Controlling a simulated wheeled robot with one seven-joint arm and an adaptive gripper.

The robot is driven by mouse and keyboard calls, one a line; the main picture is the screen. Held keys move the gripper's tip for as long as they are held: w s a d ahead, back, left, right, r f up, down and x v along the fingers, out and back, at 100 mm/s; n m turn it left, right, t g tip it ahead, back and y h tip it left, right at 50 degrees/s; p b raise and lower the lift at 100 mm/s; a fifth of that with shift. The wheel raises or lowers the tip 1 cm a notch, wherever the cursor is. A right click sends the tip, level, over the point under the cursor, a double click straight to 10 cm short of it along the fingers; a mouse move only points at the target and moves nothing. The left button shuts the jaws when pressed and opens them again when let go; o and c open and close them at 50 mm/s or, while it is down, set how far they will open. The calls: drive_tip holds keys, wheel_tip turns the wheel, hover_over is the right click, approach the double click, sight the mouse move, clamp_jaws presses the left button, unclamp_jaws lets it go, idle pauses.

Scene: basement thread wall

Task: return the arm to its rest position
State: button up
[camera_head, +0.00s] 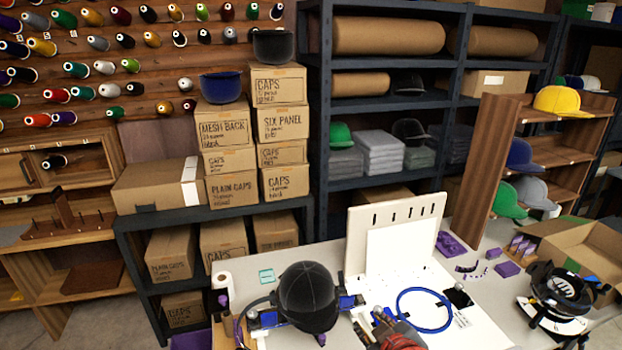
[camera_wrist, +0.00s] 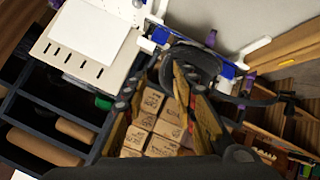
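My gripper (camera_wrist: 163,68) shows in the wrist view with its two fingers spread apart. Cartons in the background show through the gap, and nothing is held between the fingers. In the head view only a part of the arm's end (camera_head: 397,335) shows at the bottom edge, in front of the white board on the table. A black cap (camera_head: 308,297) sits on a blue-and-white holder to the left of it. The cap (camera_wrist: 190,66) also shows in the wrist view beyond the fingertips, partly covered by the right finger.
A blue hoop (camera_head: 423,309) lies on the white board, with an upright white panel (camera_head: 394,232) behind it. A black cap frame (camera_head: 558,289) and an open carton (camera_head: 590,252) stand at right. Stacked cartons (camera_head: 283,123) and a dark shelf (camera_head: 318,120) stand behind.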

drive_tip(key=s+d+r+m+g+p, duration=0.1)
drive_tip(key=s+r+m, duration=0.3)
drive_tip(key=s, duration=0.5)
drive_tip(key=s+d+r+m+g+h+p, duration=0.1)
drive_tip(key=s+d+r+m+g, duration=0.3)
drive_tip(key=s, duration=0.5)
drive_tip(key=shift+d+r, duration=0.25)
drive_tip(key=shift+r, duration=0.55)
drive_tip(key=shift+s, duration=0.1)
drive_tip(key=shift+c, duration=0.3)
